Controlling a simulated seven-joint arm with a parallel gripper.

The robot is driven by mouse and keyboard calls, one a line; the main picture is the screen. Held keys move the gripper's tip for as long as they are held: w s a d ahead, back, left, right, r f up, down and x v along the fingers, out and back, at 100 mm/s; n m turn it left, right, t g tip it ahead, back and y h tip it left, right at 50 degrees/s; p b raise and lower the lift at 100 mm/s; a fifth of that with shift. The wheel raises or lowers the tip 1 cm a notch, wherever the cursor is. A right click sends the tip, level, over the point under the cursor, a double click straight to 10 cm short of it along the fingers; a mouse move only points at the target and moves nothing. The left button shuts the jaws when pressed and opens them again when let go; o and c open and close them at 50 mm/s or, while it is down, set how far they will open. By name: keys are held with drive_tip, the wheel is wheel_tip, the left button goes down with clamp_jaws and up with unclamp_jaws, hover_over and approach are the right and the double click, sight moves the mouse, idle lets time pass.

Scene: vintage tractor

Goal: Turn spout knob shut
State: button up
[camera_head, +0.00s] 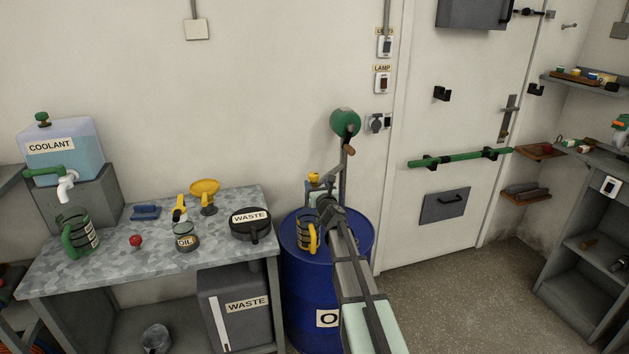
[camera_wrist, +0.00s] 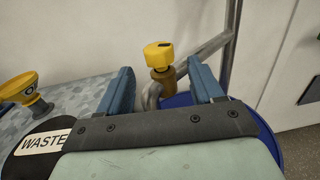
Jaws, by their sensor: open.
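A yellow knob (camera_wrist: 158,54) sits on a brass stem on the spout at the blue drum, upright in the wrist view. In the head view the knob (camera_head: 313,177) shows small above the drum (camera_head: 302,268). My gripper (camera_wrist: 161,80) is open, with its two blue fingers on either side of the knob and stem in the picture. The knob appears beyond the fingertips, with visible gaps on both sides; I cannot see contact. In the head view my gripper (camera_head: 323,202) is over the drum top, and my wrist hides part of the spout.
A yellow-handled jug (camera_head: 308,236) is at the drum's front. The bench (camera_head: 140,262) at left holds a black waste pan (camera_head: 250,226), a yellow funnel (camera_head: 205,190) and a coolant tank (camera_head: 82,150). A green crank (camera_head: 345,123) and a metal bar rise behind the drum.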

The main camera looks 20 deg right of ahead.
drive_tip(key=s, duration=0.5)
drive_tip(key=shift+s+a, duration=0.2)
drive_tip(key=shift+s, duration=0.2)
drive_tip(key=d+m+h, duration=0.1)
drive_tip(key=d+h, duration=0.2)
drive_tip(key=d, duration=0.9)
drive_tip(key=n+g+y, duration=0.3)
drive_tip(key=n+y, duration=0.5)
drive_tip(key=y, duration=0.6)
approach(310, 175)
drive_tip(key=x, duration=0.4)
drive_tip(key=d+x, duration=0.1)
drive_tip(key=x, duration=0.2)
drive_tip(key=w+f+x, duration=0.1)
drive_tip(key=x, duration=0.3)
drive_tip(key=shift+w, duration=0.3)
